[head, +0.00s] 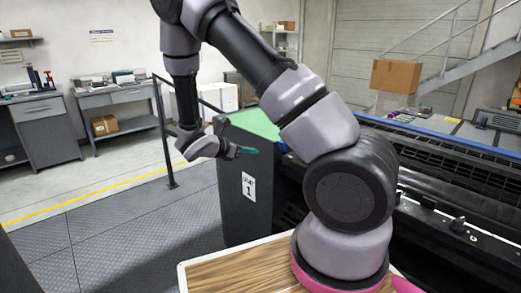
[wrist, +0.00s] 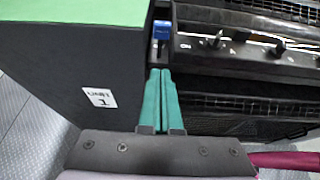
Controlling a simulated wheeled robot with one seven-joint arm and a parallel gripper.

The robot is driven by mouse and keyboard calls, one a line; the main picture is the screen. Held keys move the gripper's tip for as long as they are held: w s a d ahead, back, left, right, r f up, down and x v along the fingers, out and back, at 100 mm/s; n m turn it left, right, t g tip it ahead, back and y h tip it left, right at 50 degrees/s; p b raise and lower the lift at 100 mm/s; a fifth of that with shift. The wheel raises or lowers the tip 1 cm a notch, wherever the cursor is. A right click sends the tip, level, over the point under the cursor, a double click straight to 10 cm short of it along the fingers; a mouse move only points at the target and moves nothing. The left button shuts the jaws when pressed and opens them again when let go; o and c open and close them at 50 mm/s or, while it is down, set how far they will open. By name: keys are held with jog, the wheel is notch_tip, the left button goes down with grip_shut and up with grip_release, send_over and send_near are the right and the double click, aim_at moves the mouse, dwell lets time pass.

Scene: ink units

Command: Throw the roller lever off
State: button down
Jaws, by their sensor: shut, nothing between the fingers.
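My gripper (wrist: 160,73) has green fingers, closed together and empty. In the wrist view their tips point at a blue-handled lever (wrist: 162,30) on the printing unit, just beyond them; I cannot tell whether they touch. Several black-knobbed levers (wrist: 213,41) stand in a row to the right on a dark panel with small white marks. The marks are too small to read surely, so I cannot tell which lever is the roller lever.
The dark end cabinet (wrist: 60,60) has a green top and a label reading unit 1. The press (head: 450,170) with barred guards runs to the right. A black post and rail (head: 163,130) stand left of my arm.

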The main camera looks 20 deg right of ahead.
aim_at(280, 144)
jog(key=shift+d+r+x, duration=0.15)
jog(key=shift+r+x, duration=0.25)
jog(key=shift+x, duration=1.55)
jog(key=shift+d+r+x, duration=0.2)
jog(key=shift+r+x, duration=0.25)
jog(key=shift+x, duration=1.5)
jog(key=shift+d+r+x, duration=0.15)
jog(key=shift+r+x, duration=0.25)
jog(key=shift+x, duration=1.5)
jog(key=shift+w+d, duration=0.1)
jog(key=shift+w, duration=0.05)
jog(key=shift+w+d+r+y, duration=0.2)
jog(key=shift+d+r+y, duration=0.3)
jog(key=shift+d+y, duration=0.1)
jog(key=w+d+r+g+y, duration=0.1)
jog(key=w+d+g+y, duration=0.1)
jog(key=d, duration=0.7)
jog(key=w+y, duration=0.1)
jog(key=y, duration=0.1)
jog(key=shift+r+y, duration=0.3)
jog(key=shift+r, duration=0.1)
jog(key=shift+w+d, duration=0.15)
